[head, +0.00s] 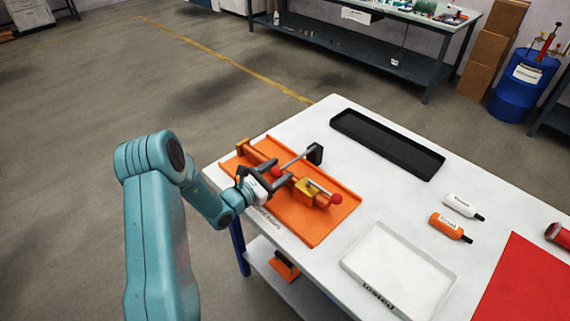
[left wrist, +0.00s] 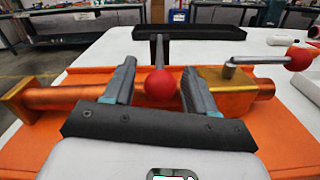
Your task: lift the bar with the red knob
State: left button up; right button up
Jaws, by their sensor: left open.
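An orange pump tube (left wrist: 60,97) lies across an orange tray (head: 313,226) on the white table. A thin grey bar (head: 294,161) with a red knob (left wrist: 160,84) at its near end crosses it and reaches a black piece (head: 315,154) in the head view. A second red knob (head: 336,199) sits on a grey lever (left wrist: 258,61) at the gold block (left wrist: 240,85). My left gripper (head: 270,180) is open. In the left wrist view its fingers (left wrist: 158,82) stand either side of the first knob; I cannot tell whether they touch it. My right gripper is not in view.
A long black tray (head: 385,148) lies behind the pump. A white bottle (head: 461,206), an orange bottle (head: 449,226), a white tray (head: 397,263) and a red mat (head: 527,283) are to the right.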

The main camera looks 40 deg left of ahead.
aim_at(285, 167)
pick_arm(q)
jog(key=shift+w+d, duration=0.15)
jog(key=shift+w, duration=1.3)
